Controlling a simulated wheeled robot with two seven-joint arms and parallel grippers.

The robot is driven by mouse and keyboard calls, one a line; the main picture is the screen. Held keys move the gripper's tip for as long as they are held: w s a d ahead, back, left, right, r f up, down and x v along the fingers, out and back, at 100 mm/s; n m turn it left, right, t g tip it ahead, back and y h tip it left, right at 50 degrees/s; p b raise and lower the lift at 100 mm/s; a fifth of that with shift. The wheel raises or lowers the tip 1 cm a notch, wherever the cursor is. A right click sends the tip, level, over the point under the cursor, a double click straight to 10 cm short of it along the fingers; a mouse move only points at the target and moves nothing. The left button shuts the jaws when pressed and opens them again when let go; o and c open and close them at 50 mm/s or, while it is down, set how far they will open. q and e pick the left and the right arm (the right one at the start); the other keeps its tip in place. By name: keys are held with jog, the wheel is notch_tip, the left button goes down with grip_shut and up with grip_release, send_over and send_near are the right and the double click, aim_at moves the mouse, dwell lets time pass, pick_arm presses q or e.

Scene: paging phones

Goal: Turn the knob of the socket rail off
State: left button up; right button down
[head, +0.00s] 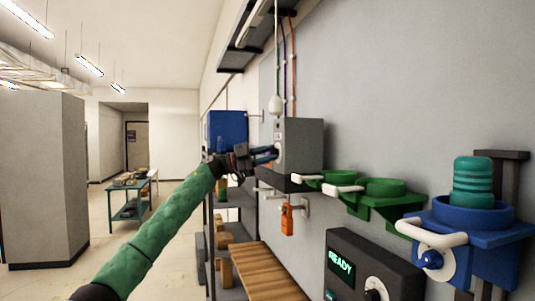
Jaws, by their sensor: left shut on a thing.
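A grey box (303,143) with cables rising above it stands on a dark shelf against the wall; it seems to be the socket rail. My left gripper (268,155) reaches its front face from the left, at the height of the knob. Its fingers are shut on what appears to be the knob, which they mostly hide. Which way the knob points cannot be told. My right gripper is not in view.
Green holders (385,188) with white handles and a blue holder (470,222) with a teal ribbed piece project from the wall at right. A dark "READY" unit (345,262) sits below. A wooden slatted surface (262,272) lies low in front. An orange tag (287,219) hangs under the shelf.

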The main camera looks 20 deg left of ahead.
pick_arm(q)
jog(key=shift+f+n, duration=0.1)
jog(key=shift+n, duration=0.4)
jog(key=o, duration=1)
jog(key=shift+c, duration=0.2)
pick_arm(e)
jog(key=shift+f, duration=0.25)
pick_arm(q)
jog(key=shift+a, duration=0.15)
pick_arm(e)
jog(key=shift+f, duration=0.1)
pick_arm(q)
jog(key=b+v, duration=0.3)
jog(key=v, duration=0.4)
jog(key=shift+a+f, duration=0.25)
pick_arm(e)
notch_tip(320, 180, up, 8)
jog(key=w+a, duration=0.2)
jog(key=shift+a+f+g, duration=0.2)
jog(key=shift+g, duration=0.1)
